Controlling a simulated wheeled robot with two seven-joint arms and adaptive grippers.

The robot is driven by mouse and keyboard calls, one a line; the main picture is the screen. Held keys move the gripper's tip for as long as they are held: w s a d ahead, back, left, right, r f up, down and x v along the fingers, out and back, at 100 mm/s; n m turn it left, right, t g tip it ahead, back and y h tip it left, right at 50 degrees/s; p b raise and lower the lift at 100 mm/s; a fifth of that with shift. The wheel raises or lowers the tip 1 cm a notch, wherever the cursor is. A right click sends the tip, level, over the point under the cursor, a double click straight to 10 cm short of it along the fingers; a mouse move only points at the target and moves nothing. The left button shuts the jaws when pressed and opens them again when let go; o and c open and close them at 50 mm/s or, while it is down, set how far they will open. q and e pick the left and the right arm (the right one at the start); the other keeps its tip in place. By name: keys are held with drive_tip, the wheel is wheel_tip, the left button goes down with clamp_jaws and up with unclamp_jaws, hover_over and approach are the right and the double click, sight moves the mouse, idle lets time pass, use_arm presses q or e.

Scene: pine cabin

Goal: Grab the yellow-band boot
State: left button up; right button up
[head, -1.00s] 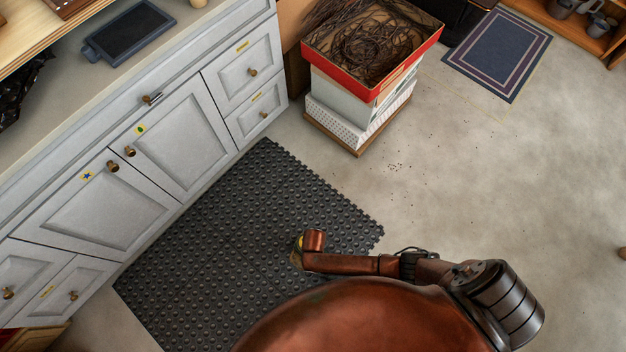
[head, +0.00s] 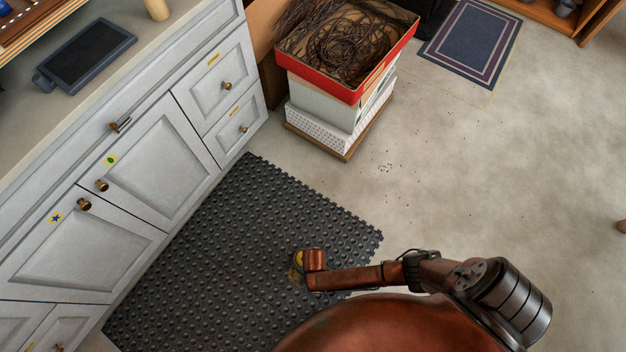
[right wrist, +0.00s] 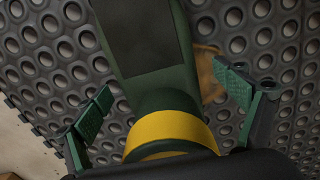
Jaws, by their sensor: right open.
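The yellow-band boot shows large in the right wrist view, dark green (right wrist: 160,75) with a broad yellow band (right wrist: 172,132), over the black studded mat (head: 240,230). My right gripper (right wrist: 168,106) is open, with one green-padded finger on each side of the boot. Clear gaps show between the fingers and the boot. In the head view only a small yellow patch, probably the boot's band (head: 297,259), shows beside the end of my right arm. The arm hides the rest of the boot and the fingers there. My left gripper is not in view.
Grey cabinets (head: 150,150) with brass knobs line the left side. A red-rimmed box (head: 352,90) of dark twigs stands on stacked boxes at the back. A brownish patch (right wrist: 208,72) lies behind the boot. The concrete floor at right (head: 500,180) is mostly clear.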

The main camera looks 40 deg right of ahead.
drive_tip(key=shift+c, duration=0.3)
drive_tip(key=shift+a, duration=0.2)
drive_tip(key=c, duration=1.6)
